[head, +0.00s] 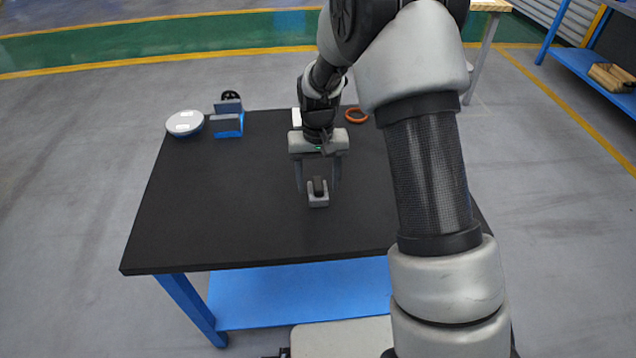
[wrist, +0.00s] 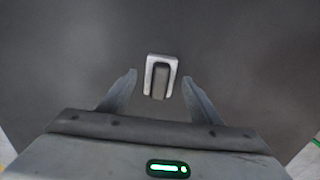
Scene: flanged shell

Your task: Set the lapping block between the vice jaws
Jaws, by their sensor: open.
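The lapping block, a small light grey piece with a dark raised bar (head: 318,201), sits on the black table in front of my gripper; it also shows near the middle of the wrist view (wrist: 161,62). My gripper (head: 318,188) points down with its fingers spread on either side of the block. In the wrist view my gripper (wrist: 159,77) is open, with gaps between both fingers and the block. The vice (head: 228,131), blue with grey jaws and a black handwheel, stands at the table's back left. Its jaws look apart and the gap looks empty.
A round pale flanged part (head: 184,123) lies at the back left corner, left of the vice. An orange ring (head: 356,115) and a white item (head: 296,117) lie at the back near my arm. The black tabletop (head: 215,210) is clear on the left and front.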

